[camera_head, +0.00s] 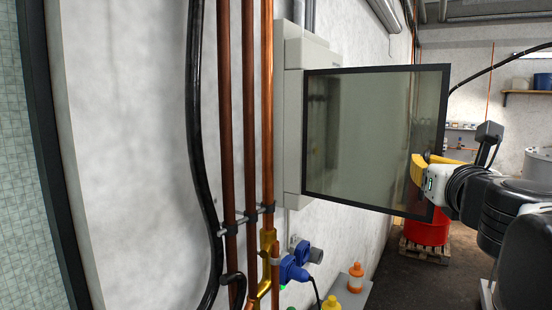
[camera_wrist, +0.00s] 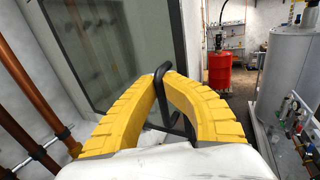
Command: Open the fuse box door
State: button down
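The fuse box (camera_head: 292,130) is a pale grey housing on the white wall in the head view. Its glass door (camera_head: 365,135), with a dark frame, stands swung out from the wall, hinged at the box side. The door also fills the upper left of the wrist view (camera_wrist: 115,45). My gripper (camera_head: 422,168) is at the door's free edge, its yellow fingers partly behind the frame. In the wrist view my gripper's fingertips (camera_wrist: 162,80) close around a black looped handle (camera_wrist: 162,70) at the door's edge. The box's interior is mostly hidden.
Copper pipes (camera_head: 250,110) and a black cable (camera_head: 197,150) run down the wall left of the box. A blue plug (camera_head: 292,270) and small bottles are below. A red drum (camera_wrist: 219,72) stands behind; a grey tank (camera_wrist: 289,70) is at right.

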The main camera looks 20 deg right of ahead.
jog(key=shift+a+r, duration=0.1)
jog(key=shift+r, duration=0.05)
jog(key=c, duration=1.5)
grip_release()
jog(key=shift+s, duration=0.15)
jog(key=shift+a, duration=0.15)
jog(key=shift+s, duration=0.1)
jog(key=v, duration=0.7)
jog(key=shift+s, duration=0.25)
jog(key=shift+a, duration=0.1)
